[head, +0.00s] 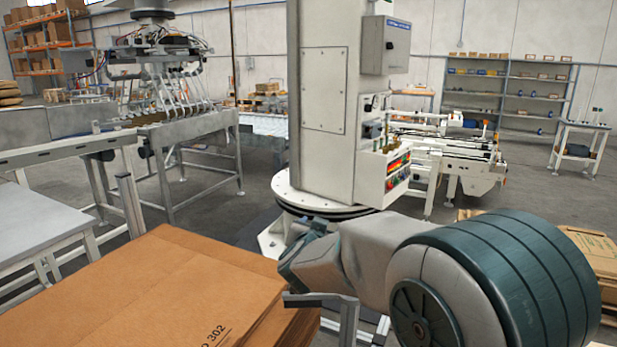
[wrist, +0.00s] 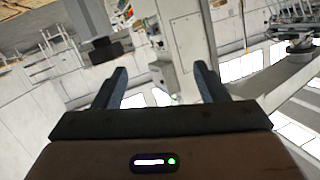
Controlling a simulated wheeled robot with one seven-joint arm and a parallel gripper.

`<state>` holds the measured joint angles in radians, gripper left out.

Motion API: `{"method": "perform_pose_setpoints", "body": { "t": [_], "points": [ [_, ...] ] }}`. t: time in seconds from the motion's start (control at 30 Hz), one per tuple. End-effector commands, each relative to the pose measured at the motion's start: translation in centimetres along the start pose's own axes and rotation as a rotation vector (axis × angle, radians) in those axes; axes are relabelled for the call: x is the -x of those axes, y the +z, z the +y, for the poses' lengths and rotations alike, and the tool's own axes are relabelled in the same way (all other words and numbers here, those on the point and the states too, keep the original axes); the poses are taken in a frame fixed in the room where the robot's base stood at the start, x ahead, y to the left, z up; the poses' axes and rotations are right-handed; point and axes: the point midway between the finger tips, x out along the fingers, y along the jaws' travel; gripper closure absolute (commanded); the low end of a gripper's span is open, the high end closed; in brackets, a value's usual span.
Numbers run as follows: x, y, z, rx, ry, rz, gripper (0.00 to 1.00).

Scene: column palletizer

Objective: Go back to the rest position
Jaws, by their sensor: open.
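My gripper shows in the wrist view (wrist: 160,82), with its two dark fingers set wide apart and nothing between them. Past the fingers the wrist view shows the hall strongly tilted, with the white column (wrist: 186,40) behind the gap. In the head view my arm reaches in from the lower right, bent to the left in front of the column (head: 323,110). The fingertips cannot be made out clearly there. The arm's end is close to the right edge of a stack of flat brown cardboard (head: 150,290); whether they touch cannot be told.
A grey metal bracket (head: 348,318) stands by the cardboard's right corner. A conveyor (head: 195,130) runs at the left, beside a grey table (head: 40,232). More cardboard (head: 596,250) lies at the right behind my arm.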

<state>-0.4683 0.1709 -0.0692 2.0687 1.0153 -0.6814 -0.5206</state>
Motion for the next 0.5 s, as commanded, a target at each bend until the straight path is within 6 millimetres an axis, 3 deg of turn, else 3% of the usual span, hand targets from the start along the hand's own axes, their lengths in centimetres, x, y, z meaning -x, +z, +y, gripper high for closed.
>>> {"method": "perform_pose_setpoints", "body": {
  "t": [0.13, 0.27, 0.5],
  "points": [
    [2.7, 0.1, 1.0, 0.012, -0.152, -0.150, 0.34],
    [6.1, 1.5, 2.5, 0.050, -0.246, -0.306, 0.34],
    [14.1, 5.7, 8.1, 0.162, -0.280, -0.635, 0.34]
  ]
}}
